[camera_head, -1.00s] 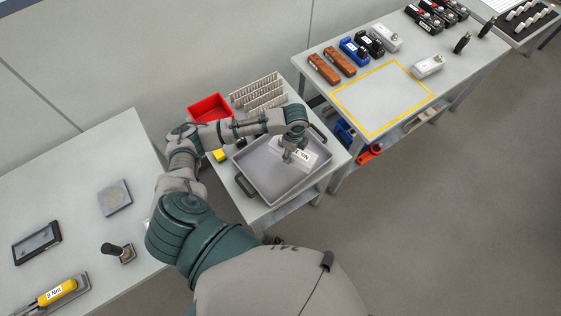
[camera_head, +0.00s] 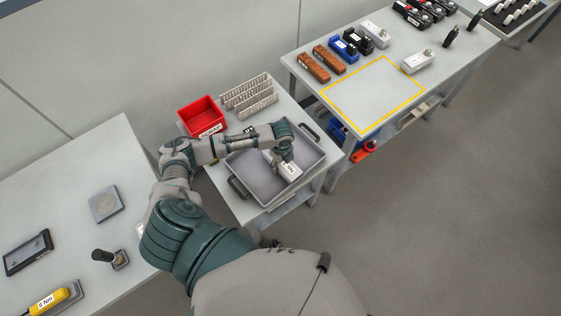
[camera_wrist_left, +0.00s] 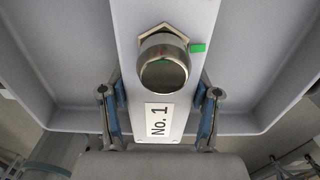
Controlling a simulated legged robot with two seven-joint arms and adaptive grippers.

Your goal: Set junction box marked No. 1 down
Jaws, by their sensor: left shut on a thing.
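The junction box marked No. 1 is white, with a round metal fitting and a green mark on its face. In the head view the box (camera_head: 291,172) is over the inside of the grey tray (camera_head: 262,190), partly hidden by my gripper. In the left wrist view the box (camera_wrist_left: 160,80) lies between the blue-sided fingers, its label readable, with the tray's walls around it. My left gripper (camera_head: 282,158) is shut on the box; both fingers of the left gripper (camera_wrist_left: 158,110) press its sides. I cannot tell whether the box touches the tray floor. My right gripper is not in view.
A red bin (camera_head: 203,117) and pale slotted duct pieces (camera_head: 250,97) stand behind the tray. The right table has a clear yellow-outlined area (camera_head: 373,95), with several boxes along its back. A left table (camera_head: 70,200) holds a tablet and tools.

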